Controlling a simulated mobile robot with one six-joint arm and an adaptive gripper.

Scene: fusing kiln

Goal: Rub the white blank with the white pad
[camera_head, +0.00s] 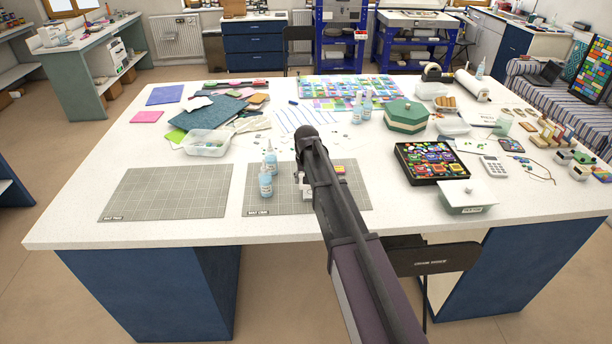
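My arm reaches over the white table and its wrist end (305,140) is above the right grey mat (262,208). The arm hides much of that mat and most of my gripper; only small pale parts (302,187) show below the wrist, and I cannot tell whether they are gripper or something on the mat. The fingers are not clear. I cannot make out the white blank or the white pad for certain; either may be behind the arm. A white-topped box (466,193) with a small label stands at the table's right front.
Two blue-labelled bottles (265,181) stand on the right mat, left of my arm. A small red-and-yellow item (339,169) lies right of it. The left mat (165,192) is bare. A black tray of coloured pieces (431,178) and a green box (406,116) stand rightward.

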